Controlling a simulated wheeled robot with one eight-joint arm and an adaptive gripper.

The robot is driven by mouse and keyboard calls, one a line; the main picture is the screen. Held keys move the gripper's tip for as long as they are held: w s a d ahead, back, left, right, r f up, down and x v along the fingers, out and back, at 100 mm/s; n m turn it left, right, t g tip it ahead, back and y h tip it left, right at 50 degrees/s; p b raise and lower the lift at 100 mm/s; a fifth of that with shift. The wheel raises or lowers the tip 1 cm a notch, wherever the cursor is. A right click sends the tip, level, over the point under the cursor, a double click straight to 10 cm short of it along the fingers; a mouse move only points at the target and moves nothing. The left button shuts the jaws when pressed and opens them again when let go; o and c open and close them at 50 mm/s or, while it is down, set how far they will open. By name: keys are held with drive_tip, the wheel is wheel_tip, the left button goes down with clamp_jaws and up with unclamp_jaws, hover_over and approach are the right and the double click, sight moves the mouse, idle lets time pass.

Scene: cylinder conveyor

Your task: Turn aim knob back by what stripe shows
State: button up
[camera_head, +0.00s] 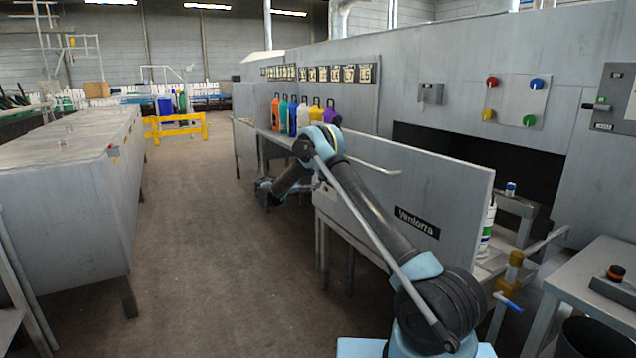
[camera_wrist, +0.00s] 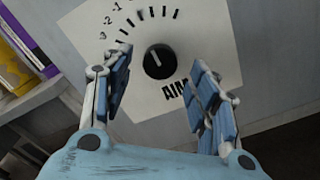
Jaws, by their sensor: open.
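The aim knob (camera_wrist: 160,62) is a round black dial in the wrist view, with a pale pointer line towards its upper left. It sits on a white plate (camera_wrist: 222,42) marked "AIM", with a tick scale; -2 and -1 can be read. My gripper (camera_wrist: 161,62) is open, its blue-padded fingers apart to the left and right of the knob in the picture. Nothing is between the pads but the view of the knob; contact does not show. In the head view a white cylinder (camera_head: 488,225) with green and purple bands is partly hidden behind the grey panel. A stripe's reading cannot be made out.
Coloured jugs (camera_head: 303,116) stand on a shelf along the machine wall. The grey panel (camera_head: 440,200) marked "Vantorra" stands beside my arm. A long grey cabinet (camera_head: 70,190) is on the left, with clear floor (camera_head: 190,250) between. A side table (camera_head: 600,265) is at right.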

drive_tip(key=x, duration=0.3)
drive_tip(key=c, duration=1.1)
drive_tip(key=shift+o, duration=0.2)
drive_tip(key=shift+m, duration=1.6)
